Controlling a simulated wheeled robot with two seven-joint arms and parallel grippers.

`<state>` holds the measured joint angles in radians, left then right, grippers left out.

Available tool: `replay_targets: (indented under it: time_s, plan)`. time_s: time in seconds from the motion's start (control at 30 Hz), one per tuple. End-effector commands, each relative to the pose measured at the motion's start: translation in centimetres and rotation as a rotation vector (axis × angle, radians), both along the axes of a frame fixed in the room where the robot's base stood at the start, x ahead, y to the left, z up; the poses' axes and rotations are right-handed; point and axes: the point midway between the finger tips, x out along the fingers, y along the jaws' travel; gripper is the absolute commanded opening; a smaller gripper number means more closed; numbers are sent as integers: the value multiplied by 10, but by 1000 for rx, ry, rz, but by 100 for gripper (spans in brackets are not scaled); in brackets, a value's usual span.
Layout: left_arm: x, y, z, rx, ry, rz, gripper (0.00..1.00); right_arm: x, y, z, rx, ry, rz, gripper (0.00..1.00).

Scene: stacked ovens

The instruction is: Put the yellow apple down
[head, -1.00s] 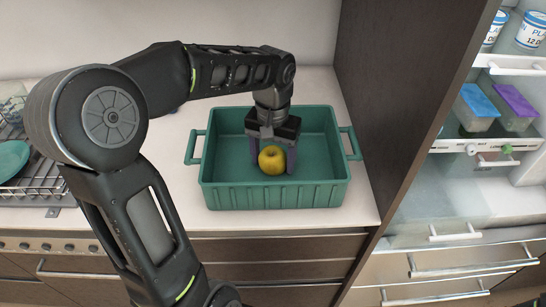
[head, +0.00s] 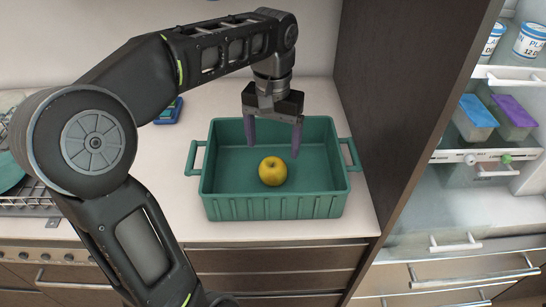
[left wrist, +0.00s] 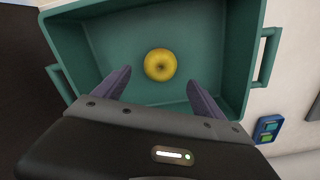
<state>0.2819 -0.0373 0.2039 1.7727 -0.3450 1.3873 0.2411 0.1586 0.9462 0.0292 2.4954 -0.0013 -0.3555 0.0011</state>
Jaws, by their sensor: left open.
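The yellow apple (head: 272,171) rests on the floor of the green crate (head: 222,207), near its middle. My left gripper (head: 273,150) is open and empty above the crate, its two fingers spread apart over the apple. In the left wrist view the apple (left wrist: 160,64) lies beyond the fingertips of my left gripper (left wrist: 162,80), with clear space on both sides. The crate (left wrist: 252,60) surrounds it there. My right gripper is not in view.
The crate stands on a white counter (head: 172,210) beside a dark tall panel (head: 390,110). A blue object (head: 169,112) lies behind the crate on the left. An open fridge with containers (head: 476,112) is on the right.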

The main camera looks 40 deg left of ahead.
Motion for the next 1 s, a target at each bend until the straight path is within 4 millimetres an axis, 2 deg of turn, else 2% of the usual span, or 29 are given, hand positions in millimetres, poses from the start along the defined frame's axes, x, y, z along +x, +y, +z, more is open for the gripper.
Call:
replay_targets:
  time_s: [0.03, 0.07, 0.2, 1.0]
  plan:
    - [0, 0, 15, 1, -2, -1, 80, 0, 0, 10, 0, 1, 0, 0]
    - [0, 0, 21, 0, 0, -1, 80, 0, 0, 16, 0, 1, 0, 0]
    - [0, 0, 32, 0, 0, -1, 80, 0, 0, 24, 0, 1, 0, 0]
    - [0, 0, 32, 0, 1, 0, 80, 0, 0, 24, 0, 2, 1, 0]
